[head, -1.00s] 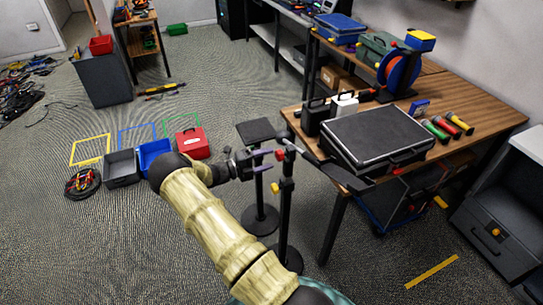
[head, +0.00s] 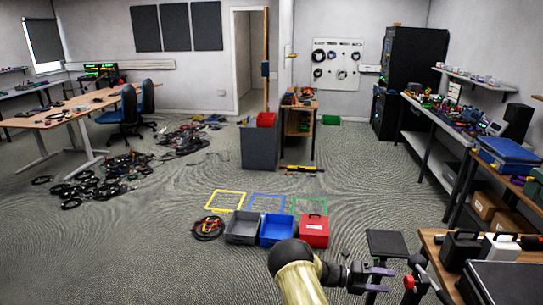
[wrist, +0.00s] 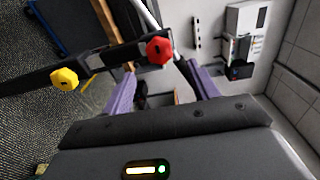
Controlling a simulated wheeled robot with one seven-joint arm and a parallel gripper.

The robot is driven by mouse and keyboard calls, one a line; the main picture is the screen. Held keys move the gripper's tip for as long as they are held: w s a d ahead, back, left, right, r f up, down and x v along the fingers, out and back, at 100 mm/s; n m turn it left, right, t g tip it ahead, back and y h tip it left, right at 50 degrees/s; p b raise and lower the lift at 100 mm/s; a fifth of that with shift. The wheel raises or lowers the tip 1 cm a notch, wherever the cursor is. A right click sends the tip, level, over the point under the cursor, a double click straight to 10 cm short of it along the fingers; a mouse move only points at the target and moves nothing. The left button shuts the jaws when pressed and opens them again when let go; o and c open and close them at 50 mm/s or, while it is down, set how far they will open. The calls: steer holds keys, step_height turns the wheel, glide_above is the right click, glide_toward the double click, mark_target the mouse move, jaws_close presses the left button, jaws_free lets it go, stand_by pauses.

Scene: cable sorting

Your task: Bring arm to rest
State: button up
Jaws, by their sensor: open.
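My arm (head: 297,278) reaches in from the bottom of the head view. My gripper (head: 382,278) is at its end, low and right of centre, with its purple fingers apart and nothing between them. In the wrist view my gripper (wrist: 160,90) shows both purple fingers spread wide. A dark stand with a red knob (wrist: 159,50) and a yellow knob (wrist: 64,79) crosses in front of the fingers there. The red knob (head: 409,282) also shows just right of the gripper in the head view. I cannot tell whether they touch.
A small black-topped stand (head: 386,243) is right behind the gripper. A wooden table (head: 440,240) with cases is at the right. Grey (head: 243,229), blue (head: 277,230) and red (head: 315,231) boxes stand on the floor ahead. Cables (head: 100,180) lie at left, with open floor at lower left.

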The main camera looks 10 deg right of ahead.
steer(key=s+a+r+m+t+y, duration=0.2)
steer(key=s+a+r+m+y, duration=0.2)
steer(key=a+m, duration=0.4)
steer(key=s+a+r+m+t+y, duration=0.3)
steer(key=s+a+r+m+y, duration=0.2)
steer(key=m, duration=0.8)
steer(key=s+a+r+m+t+y, duration=0.2)
steer(key=s+a+r+m+y, duration=0.3)
steer(key=s+a+m+y, duration=0.3)
steer(key=s+a+m, duration=0.3)
steer(key=a, duration=0.2)
steer(key=shift+r, duration=0.2)
steer(key=shift+a, duration=0.1)
